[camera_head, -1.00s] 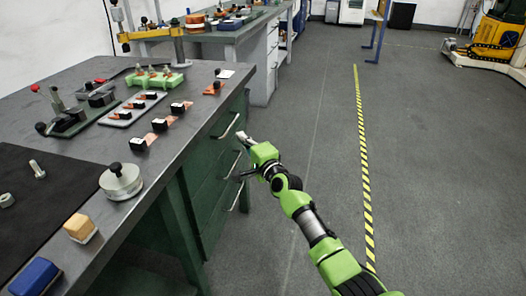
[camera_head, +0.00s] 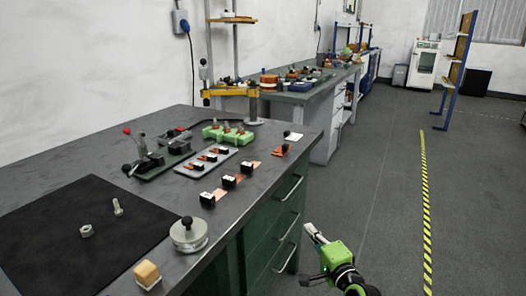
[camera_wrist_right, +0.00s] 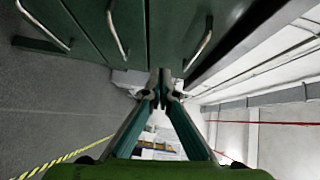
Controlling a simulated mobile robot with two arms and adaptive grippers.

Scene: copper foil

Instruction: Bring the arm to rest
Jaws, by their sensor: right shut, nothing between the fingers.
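My right gripper (camera_head: 314,256) is at the lower right of the head view, beside the green drawer front of the workbench and apart from the things on top. In the right wrist view its two fingers (camera_wrist_right: 161,85) come together at the tips, shut with nothing between them. The green drawers with metal handles (camera_wrist_right: 118,35) show beyond the fingertips. The green and black wrist of my right arm runs to the bottom edge of the head view. My left gripper is not in view.
The workbench top (camera_head: 110,140) carries a black mat (camera_head: 60,235), a round metal weight (camera_head: 188,234), a grey tray (camera_head: 207,162) and a green holder (camera_head: 229,135). Drawer handles (camera_head: 291,188) stick out near my gripper. The floor (camera_head: 385,190) to the right is clear, with a yellow-black line.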

